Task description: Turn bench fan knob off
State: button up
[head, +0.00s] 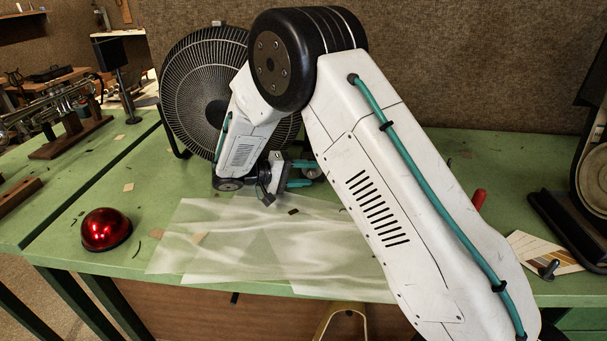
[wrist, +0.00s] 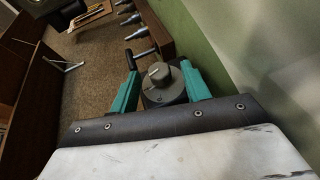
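The black bench fan (head: 203,85) stands on the green bench, its right part hidden behind my arm. A grey round knob (wrist: 160,76) with a raised grip bar and a small mark sits on a round dark base in the wrist view. My gripper (wrist: 161,70) has its two teal fingers on either side of the knob, spread apart with visible gaps. In the head view, my gripper (head: 302,173) points right toward a small grey round part, partly hidden by the fingers and arm. Whether a finger touches the knob's base is not clear.
A shiny red dome (head: 106,229) sits at the bench's front left. Translucent sheets (head: 250,245) cover the middle front of the green bench (head: 165,180). A brass horn (head: 60,103) rests on a stand at left. A red handle (head: 478,198) shows beyond my arm.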

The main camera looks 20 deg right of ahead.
jog(key=v, duration=0.7)
jog(key=shift+a+r, duration=0.1)
jog(key=shift+a, duration=0.3)
